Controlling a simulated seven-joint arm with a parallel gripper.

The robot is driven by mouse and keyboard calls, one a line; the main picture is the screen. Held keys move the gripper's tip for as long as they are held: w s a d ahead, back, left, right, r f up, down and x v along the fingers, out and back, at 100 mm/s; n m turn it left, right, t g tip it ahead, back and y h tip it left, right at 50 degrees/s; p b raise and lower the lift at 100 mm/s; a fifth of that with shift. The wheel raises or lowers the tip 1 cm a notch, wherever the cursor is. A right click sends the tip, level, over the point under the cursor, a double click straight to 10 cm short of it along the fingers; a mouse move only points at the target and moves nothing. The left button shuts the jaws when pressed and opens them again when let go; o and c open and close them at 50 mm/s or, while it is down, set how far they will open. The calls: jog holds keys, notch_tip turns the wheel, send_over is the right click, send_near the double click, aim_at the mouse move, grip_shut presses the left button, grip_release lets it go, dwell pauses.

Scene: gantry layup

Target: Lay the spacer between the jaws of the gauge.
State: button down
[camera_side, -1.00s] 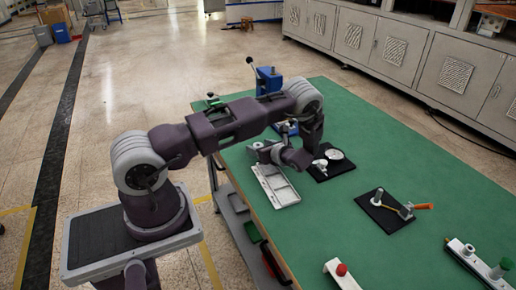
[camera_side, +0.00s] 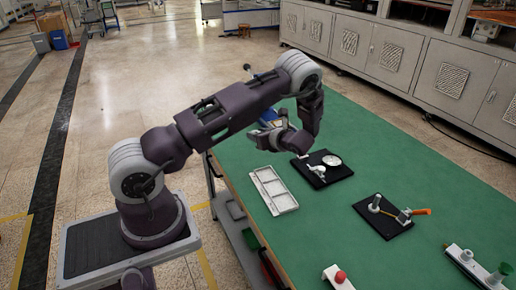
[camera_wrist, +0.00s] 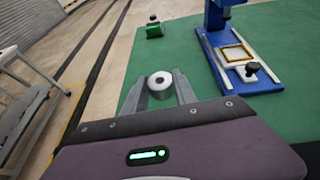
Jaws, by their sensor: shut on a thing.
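My gripper (camera_wrist: 160,88) is shut on the spacer (camera_wrist: 159,80), a pale round piece with a dark hole, in the wrist view. In the side view my gripper (camera_side: 262,138) is raised above the bench, behind the tray, and the spacer cannot be made out there. A black plate with a white round dial, which looks like the gauge (camera_side: 332,160), lies right of the tray and of my gripper. Its jaws are too small to tell. The gauge is not in the wrist view.
A black plate with a post and orange handle (camera_side: 420,212) is at right. A blue press (camera_wrist: 240,75) stands at the back. A red-knobbed block (camera_side: 340,277) is in front. Green bench surface is clear between them.

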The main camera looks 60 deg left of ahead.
jog(key=w+d+r, duration=0.3)
jog(key=w+d, duration=1)
jog(key=shift+m+t, duration=0.5)
jog(key=f, duration=0.6)
jog(key=d+f, duration=0.1)
jog(key=f, duration=0.2)
jog(key=shift+w+f, duration=0.25)
jog(key=shift+f, duration=0.15)
jog(key=shift+f, duration=0.15)
jog(key=c, duration=1)
grip_release()
